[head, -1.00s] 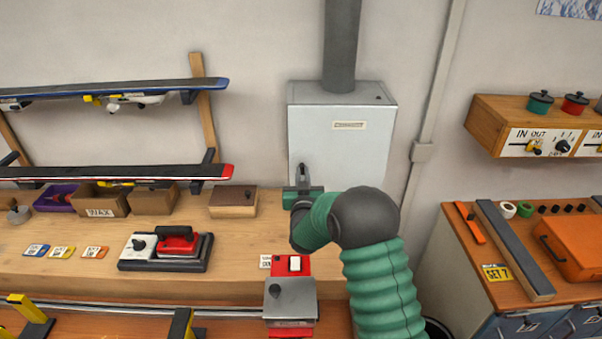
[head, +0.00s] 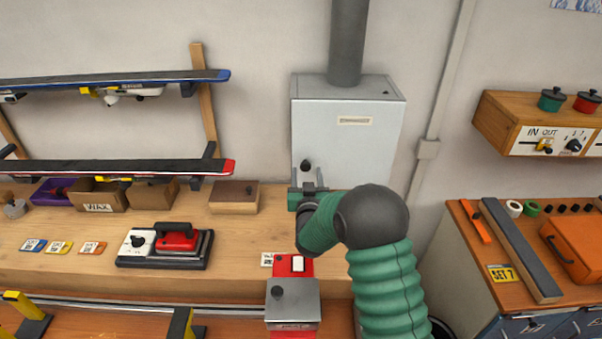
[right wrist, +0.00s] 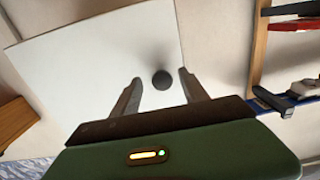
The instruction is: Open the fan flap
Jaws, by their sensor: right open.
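The fan housing is a pale grey box (head: 349,120) on the back wall, with a small label and a duct on top. A round dark knob (head: 306,165) sits low on the left of its front panel, which looks closed. My right gripper (head: 307,177) is open just below the knob, its two fingers apart. In the right wrist view the panel (right wrist: 100,65) and knob (right wrist: 162,80) show beyond the fingers (right wrist: 160,88). The knob lies between their tips in that picture, and I cannot tell how far beyond. My left gripper is not in view.
The bench below holds a small wooden box (head: 233,196), a red iron (head: 176,237) on a dark base and a red-and-grey device (head: 293,300). Skis (head: 120,84) rest on racks to the left. A cabinet with an orange case (head: 580,248) stands right.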

